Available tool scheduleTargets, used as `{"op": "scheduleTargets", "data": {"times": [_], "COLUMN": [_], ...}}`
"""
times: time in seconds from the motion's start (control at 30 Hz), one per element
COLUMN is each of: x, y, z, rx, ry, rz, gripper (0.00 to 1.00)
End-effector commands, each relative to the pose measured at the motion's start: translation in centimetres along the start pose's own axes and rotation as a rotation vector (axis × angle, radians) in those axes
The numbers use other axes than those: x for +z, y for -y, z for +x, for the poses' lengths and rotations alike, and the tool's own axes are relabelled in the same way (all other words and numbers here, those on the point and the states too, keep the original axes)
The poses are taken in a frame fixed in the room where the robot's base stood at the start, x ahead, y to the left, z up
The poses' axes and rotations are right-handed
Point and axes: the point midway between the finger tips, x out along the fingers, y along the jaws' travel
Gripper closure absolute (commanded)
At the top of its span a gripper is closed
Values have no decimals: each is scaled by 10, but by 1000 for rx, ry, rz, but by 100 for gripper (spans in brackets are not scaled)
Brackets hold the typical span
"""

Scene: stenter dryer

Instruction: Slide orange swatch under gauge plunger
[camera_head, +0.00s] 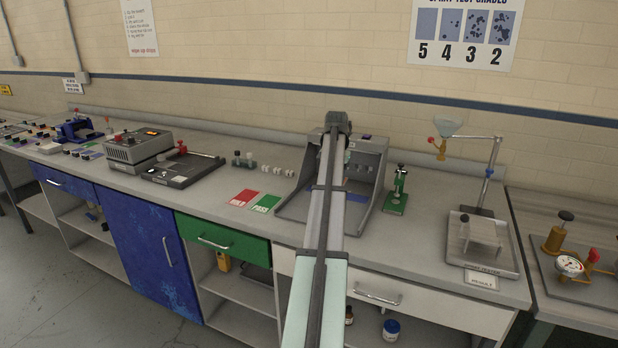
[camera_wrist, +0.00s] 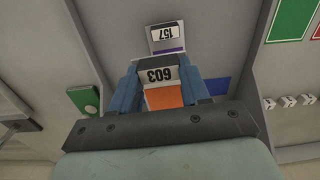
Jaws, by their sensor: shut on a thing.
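In the wrist view, my gripper (camera_wrist: 164,70) is shut on an orange swatch (camera_wrist: 165,98) with a white tag marked 603, held between its blue fingers. In the head view, my arm hides the gripper and the orange swatch. A dial gauge (camera_head: 569,265) with a white face, a brass post and a red knob stands on the separate bench at the far right. It is well apart from my gripper. Whether a plunger shows on it is too small to tell.
A tag marked 157 with a purple strip (camera_wrist: 168,45) lies beyond the held swatch. A blue swatch (camera_wrist: 217,86) is beside it. A grey open booth (camera_head: 375,165) surrounds this spot. A green stand (camera_head: 397,192) and a grey tester (camera_head: 483,245) are to the right.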

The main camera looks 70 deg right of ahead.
Motion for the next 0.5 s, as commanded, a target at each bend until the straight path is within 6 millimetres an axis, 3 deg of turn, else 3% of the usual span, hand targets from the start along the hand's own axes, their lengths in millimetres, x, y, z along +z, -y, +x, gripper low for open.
{"op": "scheduleTargets", "data": {"times": [0.03,0.2,0.5], "x": [2,3,7], "y": [-24,-83,-158], "z": [2,5,10], "rx": [-3,-7,0], "ry": [-2,-5,-4], "rz": [0,-7,13], "gripper": [84,84,84]}}
